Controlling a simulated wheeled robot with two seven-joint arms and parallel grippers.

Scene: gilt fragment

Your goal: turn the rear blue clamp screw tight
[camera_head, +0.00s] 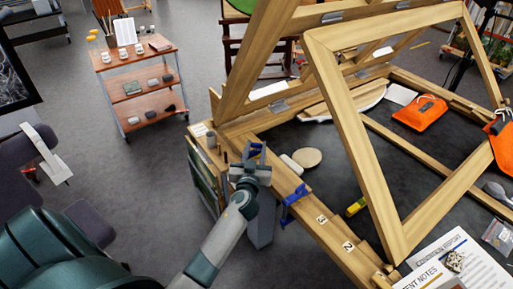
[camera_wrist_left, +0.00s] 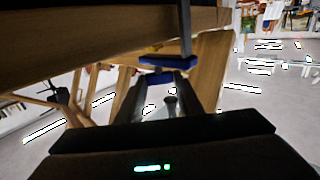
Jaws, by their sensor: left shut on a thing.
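The rear blue clamp (camera_head: 257,148) sits on the wooden frame's left rail, and its blue part (camera_wrist_left: 168,63) also shows under a wooden beam in the left wrist view. My left gripper (camera_head: 250,172) is at this clamp, below and in front of its blue top. In the left wrist view, the dark fingers of the left gripper (camera_wrist_left: 158,92) reach up to the blue part, with a small dark round-ended piece (camera_wrist_left: 171,104) between them. The gripper is shut on the clamp screw, though the contact is partly hidden. My right gripper is not in view.
A second blue clamp (camera_head: 291,203) sits nearer on the same rail. A triangular wooden frame (camera_head: 361,150) stands over the dark table surface. Orange pouches (camera_head: 420,112), a yellow item (camera_head: 356,206) and papers (camera_head: 455,262) lie to the right.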

